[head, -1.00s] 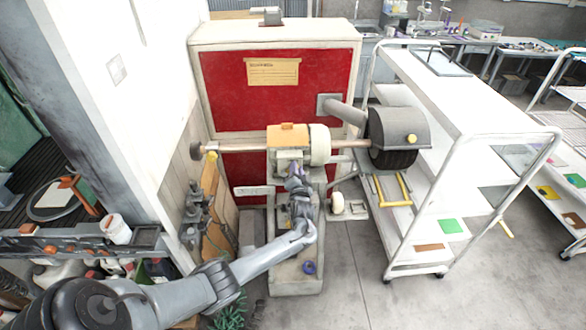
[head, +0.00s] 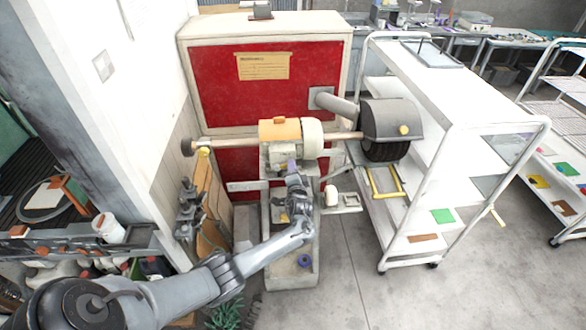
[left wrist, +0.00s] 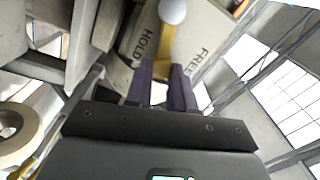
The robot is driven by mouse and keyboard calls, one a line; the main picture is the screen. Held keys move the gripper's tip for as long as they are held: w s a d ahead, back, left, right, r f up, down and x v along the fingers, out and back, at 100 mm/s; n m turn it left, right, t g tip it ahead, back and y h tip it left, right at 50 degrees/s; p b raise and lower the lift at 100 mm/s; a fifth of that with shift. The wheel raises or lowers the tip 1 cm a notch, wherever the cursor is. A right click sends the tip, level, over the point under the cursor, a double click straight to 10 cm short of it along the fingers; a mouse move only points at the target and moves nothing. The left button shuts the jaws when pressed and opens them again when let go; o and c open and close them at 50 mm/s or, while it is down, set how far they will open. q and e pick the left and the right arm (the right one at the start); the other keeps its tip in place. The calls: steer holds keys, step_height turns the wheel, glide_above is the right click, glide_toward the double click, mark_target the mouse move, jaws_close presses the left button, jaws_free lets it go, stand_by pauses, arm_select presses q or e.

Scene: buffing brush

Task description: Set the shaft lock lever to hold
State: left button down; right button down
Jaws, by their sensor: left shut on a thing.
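The shaft lock lever (left wrist: 170,45) shows in the left wrist view as a yellow bar with a pale round knob (left wrist: 173,11). It lies between the HOLD label (left wrist: 148,40) on its left and the FREE label (left wrist: 200,65) on its right, closer to HOLD. My left gripper (left wrist: 163,78) is shut on the lever, with its purple fingers on either side of the bar. In the head view, my left gripper (head: 288,168) is at the front of the buffing machine (head: 311,138), just below the motor, and the lever is hidden there. My right gripper is out of view.
A shaft runs out both sides of the motor, with a hooded dark brush (head: 385,150) on the right. A white shelf cart (head: 455,88) stands to the right. A white pillar (head: 100,110) and a cluttered bench (head: 60,243) are at left. Floor front right is clear.

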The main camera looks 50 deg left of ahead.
arm_select(q)
steer(key=c, duration=1)
jaws_free()
steer(key=shift+o, duration=0.2)
steer(key=v, duration=1.1)
steer(key=shift+f, duration=0.15)
